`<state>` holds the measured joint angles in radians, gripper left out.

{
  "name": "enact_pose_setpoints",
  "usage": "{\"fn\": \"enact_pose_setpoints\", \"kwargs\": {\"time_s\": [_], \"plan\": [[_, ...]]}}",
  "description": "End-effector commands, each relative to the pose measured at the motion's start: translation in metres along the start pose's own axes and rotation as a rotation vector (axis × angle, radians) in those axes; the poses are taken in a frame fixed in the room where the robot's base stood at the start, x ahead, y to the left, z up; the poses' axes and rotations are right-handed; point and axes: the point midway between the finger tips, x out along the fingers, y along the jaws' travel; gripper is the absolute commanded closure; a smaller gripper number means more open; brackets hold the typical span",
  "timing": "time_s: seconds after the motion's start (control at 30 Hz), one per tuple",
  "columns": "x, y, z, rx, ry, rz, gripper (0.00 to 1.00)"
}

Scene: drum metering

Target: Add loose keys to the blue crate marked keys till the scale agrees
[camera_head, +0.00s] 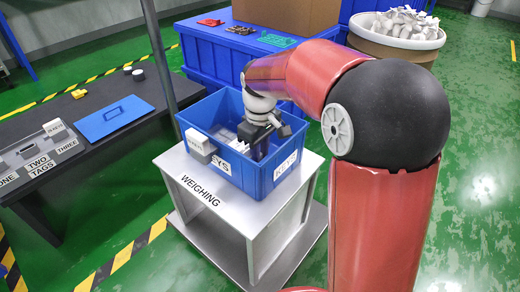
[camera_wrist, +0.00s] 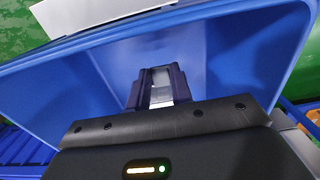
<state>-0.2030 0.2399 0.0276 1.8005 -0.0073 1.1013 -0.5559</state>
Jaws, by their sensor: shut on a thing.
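The blue crate (camera_head: 282,172) stands on the grey weighing table (camera_head: 262,210), with a KEYS label on its side, one label partly covered. Some pale flat pieces (camera_head: 225,134) lie inside it, too small to make out. My gripper (camera_head: 256,146) reaches down into the crate. In the wrist view my gripper (camera_wrist: 162,82) is shut on a small pale grey piece (camera_wrist: 161,90), whose kind I cannot tell. The crate's blue walls (camera_wrist: 230,50) surround it there. A small whitish box (camera_head: 200,146), possibly the scale's readout, sits at the crate's front left; no reading is legible.
A round bin (camera_head: 395,44) of pale loose pieces stands at the back right. A blue bench (camera_head: 213,62) behind holds a cardboard box (camera_head: 290,14) and small parts. A dark table (camera_head: 100,125) at left carries a blue lid (camera_head: 112,118) and labelled slots. Green floor is open at right.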

Motion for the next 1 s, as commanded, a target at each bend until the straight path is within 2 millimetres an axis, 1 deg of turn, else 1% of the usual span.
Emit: {"fn": "enact_pose_setpoints", "kwargs": {"time_s": [0.33,1.0], "plan": [[0.001,0.000,0.000,0.000,0.000,0.000,0.99],[0.011,0.000,0.000,0.000,-0.001,0.000,0.99]]}}
